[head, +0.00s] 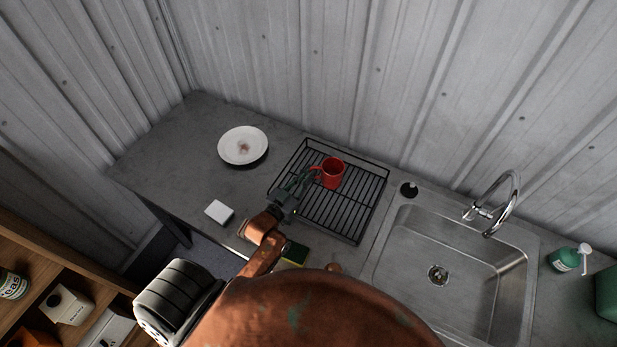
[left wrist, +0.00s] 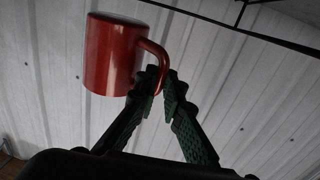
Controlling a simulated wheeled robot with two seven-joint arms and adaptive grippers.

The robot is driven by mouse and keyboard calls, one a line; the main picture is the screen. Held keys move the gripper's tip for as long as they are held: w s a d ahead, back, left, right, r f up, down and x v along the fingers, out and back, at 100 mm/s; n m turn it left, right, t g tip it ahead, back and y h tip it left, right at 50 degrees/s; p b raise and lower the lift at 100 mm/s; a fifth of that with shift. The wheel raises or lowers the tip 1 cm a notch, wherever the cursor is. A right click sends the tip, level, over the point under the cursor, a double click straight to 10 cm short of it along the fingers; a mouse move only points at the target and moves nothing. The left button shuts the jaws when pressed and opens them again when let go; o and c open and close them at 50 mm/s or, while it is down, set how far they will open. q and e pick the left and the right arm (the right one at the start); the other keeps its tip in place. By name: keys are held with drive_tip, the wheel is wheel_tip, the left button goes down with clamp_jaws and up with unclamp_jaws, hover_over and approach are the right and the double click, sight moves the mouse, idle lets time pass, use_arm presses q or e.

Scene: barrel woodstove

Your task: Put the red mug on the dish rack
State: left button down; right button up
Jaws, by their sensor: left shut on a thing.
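The red mug (head: 332,172) is upright over the black wire dish rack (head: 350,225) in the head view. My left gripper (head: 310,176) reaches in from the lower left and is shut on the mug's handle. In the left wrist view the red mug (left wrist: 110,55) is at the upper left, with the gripper's two fingers (left wrist: 163,85) closed at its handle. I cannot tell whether the mug's base touches the rack's bars. My right gripper is not in view.
A white plate (head: 243,146) lies on the counter left of the rack. A white block (head: 219,212) and a green-and-yellow sponge (head: 295,253) are near the front edge. A steel sink (head: 455,262) with a faucet (head: 497,205) is to the right. A corrugated wall stands behind.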

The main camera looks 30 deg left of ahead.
use_arm(q)
drive_tip(key=f, duration=0.1)
drive_tip(key=w+f, duration=0.1)
drive_tip(key=f, duration=0.1)
drive_tip(key=a+f, duration=0.1)
drive_tip(key=f, duration=0.1)
drive_tip(key=shift+w, duration=0.35)
drive_tip(key=shift+f, duration=0.1)
drive_tip(key=shift+f, duration=0.55)
drive_tip(key=shift+s, duration=0.1)
drive_tip(key=c, duration=2)
unclamp_jaws()
drive_tip(key=shift+s+f, duration=0.1)
drive_tip(key=shift+f, duration=0.15)
drive_tip(key=shift+c, duration=0.2)
